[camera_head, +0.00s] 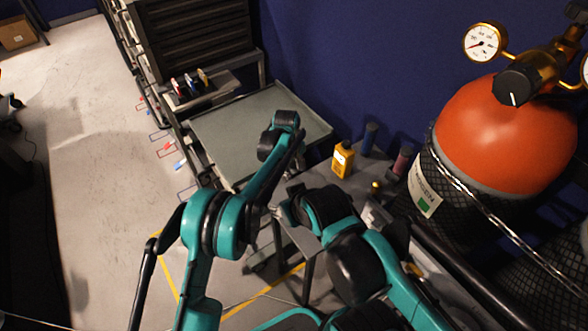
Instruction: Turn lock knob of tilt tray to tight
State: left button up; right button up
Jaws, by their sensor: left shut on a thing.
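The tilt tray (228,131) is a flat grey-green tray with a raised rim, in the middle of the view in front of the dark cabinet. My left arm reaches up from the bottom, and its left gripper (284,124) is at the tray's right part. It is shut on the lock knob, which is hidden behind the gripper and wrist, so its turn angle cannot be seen. My right arm comes in from the lower right and bends left below the tray.
A yellow device (343,160) and dark bottles (369,139) stand on a grey bench right of the tray. An orange gas cylinder (500,135) with a gauge (484,43) fills the right side. A small shelf (196,93) holds tools. Open floor (90,170) lies left.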

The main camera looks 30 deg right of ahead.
aim_at(295, 170)
pick_arm(q)
jog(key=shift+d+y, duration=0.15)
jog(key=shift+y, duration=0.45)
jog(key=o, duration=1.2)
jog(key=shift+c, duration=0.2)
notch_tip(295, 170, up, 12)
jog(key=shift+f, duration=0.1)
